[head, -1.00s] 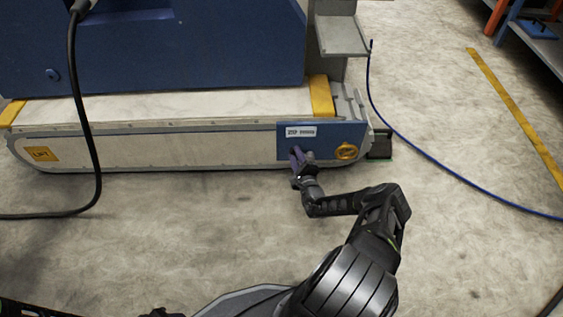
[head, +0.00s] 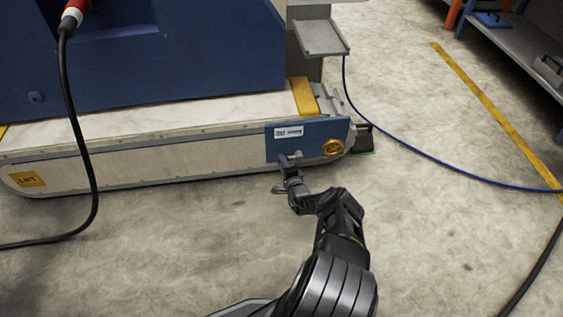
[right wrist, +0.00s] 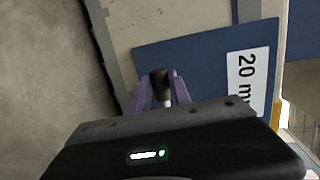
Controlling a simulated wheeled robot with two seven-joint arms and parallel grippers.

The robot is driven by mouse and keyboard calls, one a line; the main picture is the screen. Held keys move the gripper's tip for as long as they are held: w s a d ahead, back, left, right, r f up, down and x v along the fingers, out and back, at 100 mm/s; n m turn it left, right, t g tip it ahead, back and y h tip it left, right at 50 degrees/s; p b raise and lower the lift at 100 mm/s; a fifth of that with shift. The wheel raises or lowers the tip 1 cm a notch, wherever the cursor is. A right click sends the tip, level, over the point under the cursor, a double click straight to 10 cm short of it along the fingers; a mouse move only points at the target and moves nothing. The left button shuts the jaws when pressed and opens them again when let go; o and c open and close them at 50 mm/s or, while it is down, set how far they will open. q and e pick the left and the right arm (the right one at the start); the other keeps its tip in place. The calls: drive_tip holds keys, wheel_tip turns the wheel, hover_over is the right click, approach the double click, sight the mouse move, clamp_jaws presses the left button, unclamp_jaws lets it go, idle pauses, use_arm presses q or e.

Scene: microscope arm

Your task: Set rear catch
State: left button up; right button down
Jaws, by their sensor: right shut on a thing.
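A blue panel (head: 308,132) with a white label is fixed on the right end of the low, pale machine base. My right gripper (head: 284,160) is at the panel's lower left part. In the right wrist view its purple fingers (right wrist: 159,93) are shut on a small black catch knob (right wrist: 161,84), one finger on each side. The knob stands out from the blue panel (right wrist: 200,62), and its lower part is hidden by my gripper. My left gripper is not in view.
A black cable (head: 76,130) hangs at the left. A blue cable (head: 410,158) runs over the floor at the right. The floor in front is clear.

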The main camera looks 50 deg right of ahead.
drive_tip(key=shift+s+f, duration=0.1)
drive_tip(key=c, duration=1.2)
unclamp_jaws()
drive_tip(key=p+v, duration=0.5)
drive_tip(key=v, duration=0.2)
drive_tip(key=shift+s+a+p, duration=0.2)
drive_tip(key=shift+s+p, duration=0.1)
